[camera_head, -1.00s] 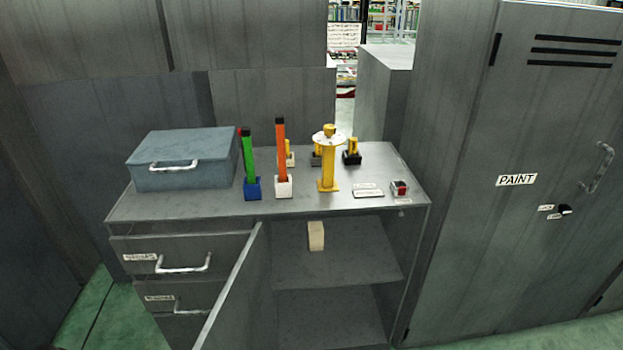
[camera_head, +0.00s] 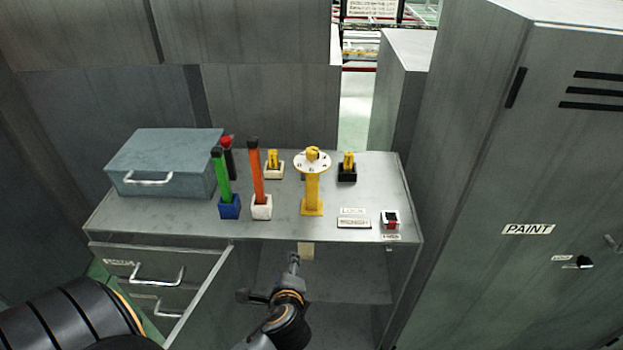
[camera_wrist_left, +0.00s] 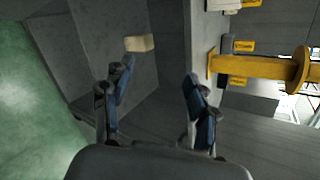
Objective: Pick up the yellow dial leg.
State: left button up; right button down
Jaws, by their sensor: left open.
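The yellow dial leg (camera_head: 312,190) stands upright on the cabinet's top, a yellow post on a square foot under a round white dial with a yellow knob. In the left wrist view the yellow dial leg (camera_wrist_left: 255,66) lies sideways across the right side, outside the fingers. My left gripper (camera_head: 268,278) is in front of the open cabinet, nearer and lower than the leg. It is open and empty, apart from the leg. The left wrist view shows both fingers (camera_wrist_left: 158,78) spread. My right gripper is in neither view.
Green (camera_head: 222,182) and orange (camera_head: 257,172) handles stand in blocks left of the leg. Yellow pieces (camera_head: 347,160) stand behind. A blue-grey box (camera_head: 165,160) is at left, a red switch (camera_head: 390,219) at right. A pale block (camera_head: 306,251) sits inside the cabinet below; its door (camera_head: 205,300) hangs open.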

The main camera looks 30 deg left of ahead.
pick_arm(q)
jog(key=w+a+r+m+t+y, duration=0.1)
jog(key=w+r+m+t, duration=0.1)
jog(key=w+r+m, duration=0.25)
jog(key=m+t+y, duration=0.1)
jog(key=m+t, duration=0.3)
jog(key=m, duration=0.5)
send_near(312, 188)
jog(key=shift+m, duration=0.25)
jog(key=p+x, duration=0.1)
jog(key=x, duration=0.5)
jog(key=shift+a+f+p, duration=0.15)
jog(key=shift+a+p, duration=0.05)
jog(key=shift+p, duration=0.1)
jog(key=p+x, duration=0.1)
jog(key=x, duration=0.4)
jog(key=shift+w+d, duration=0.1)
jog(key=shift+w, duration=0.3)
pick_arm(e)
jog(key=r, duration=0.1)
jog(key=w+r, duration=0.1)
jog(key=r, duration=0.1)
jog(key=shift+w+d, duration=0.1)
pick_arm(q)
grip_shut()
